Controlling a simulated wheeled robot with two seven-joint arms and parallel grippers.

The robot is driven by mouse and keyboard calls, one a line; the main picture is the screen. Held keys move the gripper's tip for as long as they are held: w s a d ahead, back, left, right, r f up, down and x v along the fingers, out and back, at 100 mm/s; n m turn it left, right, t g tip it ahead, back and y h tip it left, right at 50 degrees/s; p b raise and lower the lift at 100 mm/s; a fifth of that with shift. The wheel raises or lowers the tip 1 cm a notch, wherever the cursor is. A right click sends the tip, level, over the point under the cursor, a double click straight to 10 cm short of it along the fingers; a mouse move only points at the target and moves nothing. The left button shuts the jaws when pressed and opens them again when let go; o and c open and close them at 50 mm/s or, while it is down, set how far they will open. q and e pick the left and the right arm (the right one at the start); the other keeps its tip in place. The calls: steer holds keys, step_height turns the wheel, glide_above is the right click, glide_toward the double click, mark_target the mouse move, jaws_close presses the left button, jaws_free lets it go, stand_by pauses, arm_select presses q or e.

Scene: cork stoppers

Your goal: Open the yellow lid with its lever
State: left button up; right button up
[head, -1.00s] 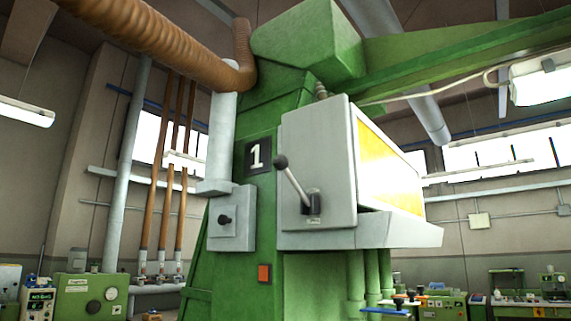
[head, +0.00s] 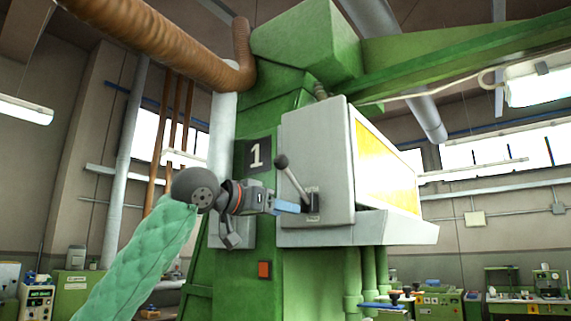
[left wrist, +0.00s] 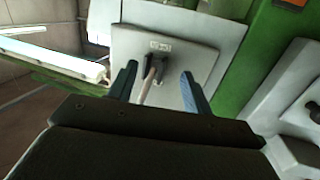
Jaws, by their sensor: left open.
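The yellow lid (head: 386,163) is on the front of a grey housing on the green machine, and it looks closed. Its lever (head: 292,178) has a dark round knob and rises tilted to the left from a dark pivot on the housing's side plate (head: 327,150). My left gripper (head: 298,208) is at the lower part of the lever, close to the pivot. In the left wrist view, my left gripper (left wrist: 158,88) is open, and the lever (left wrist: 150,82) stands between its two blue fingers, apart from both. The lever's knob is hidden there. My right gripper is not in view.
A small grey box (head: 222,236) on the machine's side is partly behind my left arm. A grey ledge (head: 400,231) juts out below the lid. Workbenches with small machines (head: 530,300) stand at the back right.

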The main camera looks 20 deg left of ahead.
arm_select(q)
glide_toward(287, 164)
steer(key=w, duration=0.3)
steer(key=shift+w+d+t+h, duration=0.25)
steer(key=shift+d+t+h, duration=0.15)
steer(key=shift+w+d, duration=0.1)
steer(key=shift+w, duration=0.1)
steer(key=shift+w+d+p, duration=0.15)
steer(key=shift+w+p, duration=0.1)
steer(key=shift+p, duration=0.05)
steer(key=p+x, duration=0.2)
steer(key=x, duration=0.3)
steer(key=shift+w+d, duration=0.2)
steer(key=shift+w, duration=0.05)
steer(key=shift+w+d+f, duration=0.15)
steer(key=shift+w+d, duration=0.25)
steer(key=shift+w, duration=0.1)
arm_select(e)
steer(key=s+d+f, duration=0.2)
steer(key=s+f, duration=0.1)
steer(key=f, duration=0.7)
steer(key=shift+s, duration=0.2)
arm_select(q)
steer(key=c, duration=1)
jaws_close()
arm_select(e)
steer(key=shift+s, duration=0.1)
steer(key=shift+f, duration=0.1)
